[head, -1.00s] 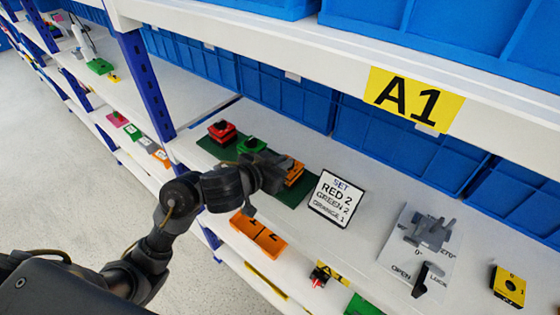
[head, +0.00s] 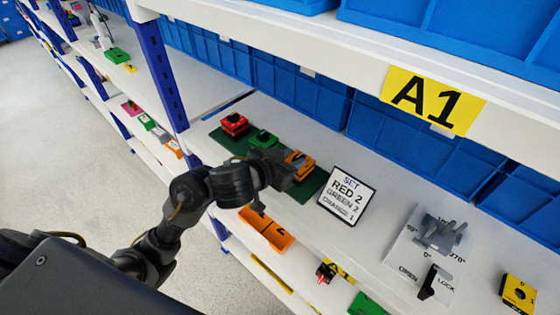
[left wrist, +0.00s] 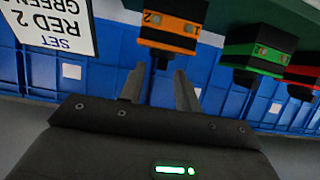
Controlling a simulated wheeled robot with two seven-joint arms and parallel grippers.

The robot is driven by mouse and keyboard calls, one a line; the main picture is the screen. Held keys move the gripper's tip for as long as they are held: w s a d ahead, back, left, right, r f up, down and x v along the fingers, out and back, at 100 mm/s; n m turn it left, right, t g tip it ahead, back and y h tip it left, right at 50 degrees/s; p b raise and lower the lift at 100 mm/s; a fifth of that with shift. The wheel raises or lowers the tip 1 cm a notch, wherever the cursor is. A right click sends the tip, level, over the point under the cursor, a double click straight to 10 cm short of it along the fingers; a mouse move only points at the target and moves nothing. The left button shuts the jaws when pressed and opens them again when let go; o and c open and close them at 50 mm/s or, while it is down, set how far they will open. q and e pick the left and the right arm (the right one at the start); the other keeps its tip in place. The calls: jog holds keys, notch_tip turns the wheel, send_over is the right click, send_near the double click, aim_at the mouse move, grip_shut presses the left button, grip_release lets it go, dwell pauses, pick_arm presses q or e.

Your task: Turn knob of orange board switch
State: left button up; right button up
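The orange switch (head: 301,160) sits on a dark green board (head: 312,185) on the white shelf, in line with the green switch (head: 263,139) and red switch (head: 234,124). My left gripper (head: 287,178) is right in front of the orange switch and hides part of it. In the left wrist view, the orange switch (left wrist: 172,28) appears upside down, with its dark knob (left wrist: 162,61) sticking out toward my gripper. My open left gripper (left wrist: 160,85) has one finger on each side of the knob in the picture. I cannot tell whether they touch. My right gripper is out of view.
A sign (head: 346,194) reading "RED 2, GREEN 2" and a partly blurred orange line stands right of the board. A grey lever device (head: 438,235) and a yellow switch (head: 517,294) are farther right. Blue bins (head: 300,90) line the back. A blue post (head: 160,75) stands left.

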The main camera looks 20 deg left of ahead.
pick_arm(q)
jog(key=p+v, duration=0.7)
jog(key=v, duration=0.3)
jog(key=shift+p, duration=0.3)
